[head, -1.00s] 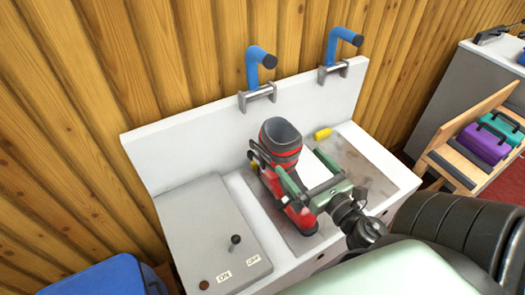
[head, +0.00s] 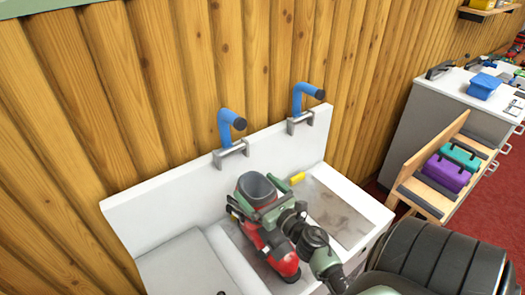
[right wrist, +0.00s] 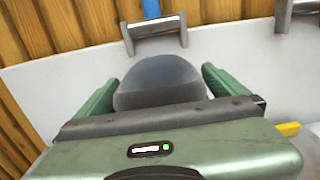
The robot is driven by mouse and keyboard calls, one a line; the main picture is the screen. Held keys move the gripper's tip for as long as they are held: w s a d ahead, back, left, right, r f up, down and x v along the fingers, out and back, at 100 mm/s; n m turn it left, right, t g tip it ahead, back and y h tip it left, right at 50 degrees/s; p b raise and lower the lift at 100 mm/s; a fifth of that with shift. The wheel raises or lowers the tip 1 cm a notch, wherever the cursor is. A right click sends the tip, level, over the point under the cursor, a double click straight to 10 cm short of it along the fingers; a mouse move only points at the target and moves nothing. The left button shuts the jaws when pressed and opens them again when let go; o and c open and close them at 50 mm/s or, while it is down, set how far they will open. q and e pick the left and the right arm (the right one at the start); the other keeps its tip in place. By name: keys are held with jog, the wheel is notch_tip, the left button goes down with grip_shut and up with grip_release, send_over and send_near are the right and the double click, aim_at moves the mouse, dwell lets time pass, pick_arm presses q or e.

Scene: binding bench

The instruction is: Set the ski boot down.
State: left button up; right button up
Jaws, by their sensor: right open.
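The ski boot (head: 284,263), red with a dark grey cuff, stands upright on the recessed middle part of the white bench (head: 145,208). Its dark open top (right wrist: 160,78) shows in the right wrist view between my fingers. My right gripper (head: 268,194) is open, with one green finger on each side of the cuff near its top. I cannot tell whether either finger touches the cuff. The gripper body and wrist hide part of the boot's shaft. My left gripper is not in view.
Two blue handles in metal brackets (head: 229,127) (head: 306,98) rise from the bench's back panel. A small yellow piece (head: 298,178) lies behind the boot. A stained grey plate (head: 340,208) is clear to the right. A wooden rack (head: 422,195) holds purple and teal cases.

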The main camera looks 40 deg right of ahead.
jog(key=shift+w, duration=0.25)
jog(key=shift+s, duration=0.1)
jog(key=c, duration=1.4)
jog(key=shift+r, duration=0.2)
jog(key=c, duration=0.3)
jog(key=shift+c, duration=0.2)
notch_tip(320, 180, up, 10)
jog(key=p, duration=0.4)
jog(key=shift+f, duration=0.1)
